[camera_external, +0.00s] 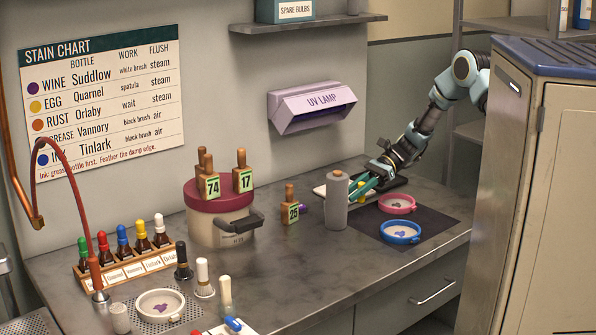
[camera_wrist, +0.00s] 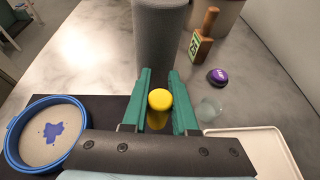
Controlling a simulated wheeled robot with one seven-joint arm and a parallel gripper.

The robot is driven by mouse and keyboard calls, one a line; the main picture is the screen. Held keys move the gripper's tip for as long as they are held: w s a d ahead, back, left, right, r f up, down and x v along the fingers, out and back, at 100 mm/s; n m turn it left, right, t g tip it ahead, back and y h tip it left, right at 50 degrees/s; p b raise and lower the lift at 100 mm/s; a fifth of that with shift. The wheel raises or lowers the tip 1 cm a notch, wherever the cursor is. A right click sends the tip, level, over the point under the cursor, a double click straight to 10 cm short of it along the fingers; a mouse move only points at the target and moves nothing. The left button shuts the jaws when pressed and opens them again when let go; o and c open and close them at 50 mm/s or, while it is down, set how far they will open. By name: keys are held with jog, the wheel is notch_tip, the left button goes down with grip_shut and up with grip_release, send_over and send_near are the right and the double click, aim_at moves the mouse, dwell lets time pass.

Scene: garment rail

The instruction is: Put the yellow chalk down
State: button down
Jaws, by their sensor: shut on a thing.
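The yellow chalk (camera_wrist: 159,99) is a round piece held between the green fingers of my gripper (camera_wrist: 158,104) in the wrist view. In the external view my gripper (camera_external: 364,184) reaches in from the right, low over the back of the worktop, just right of the grey roll. A bit of the yellow chalk (camera_external: 360,184) shows there between the fingers. I cannot tell whether the chalk touches the surface below. A purple chalk (camera_wrist: 217,77) and a pale, glassy round piece (camera_wrist: 209,110) lie to the right of the fingers in the wrist view.
The upright grey roll (camera_external: 335,203) stands close in front of the fingertips. A white tray (camera_wrist: 250,145) lies to their right in the wrist view. Blue (camera_external: 401,231) and pink (camera_external: 397,203) hoops lie on a dark mat (camera_external: 436,222). A block marked 25 (camera_external: 290,211) stands left of the roll.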

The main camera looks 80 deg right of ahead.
aim_at(353, 219)
jog(key=shift+f+p, duration=0.3)
jog(key=shift+f, duration=1.75)
jog(key=shift+f, duration=0.1)
jog(key=c, duration=0.7)
grip_release()
jog(key=shift+r, duration=0.2)
jog(key=b+v, duration=0.2)
jog(key=v, duration=1)
jog(key=shift+s+a, duration=0.1)
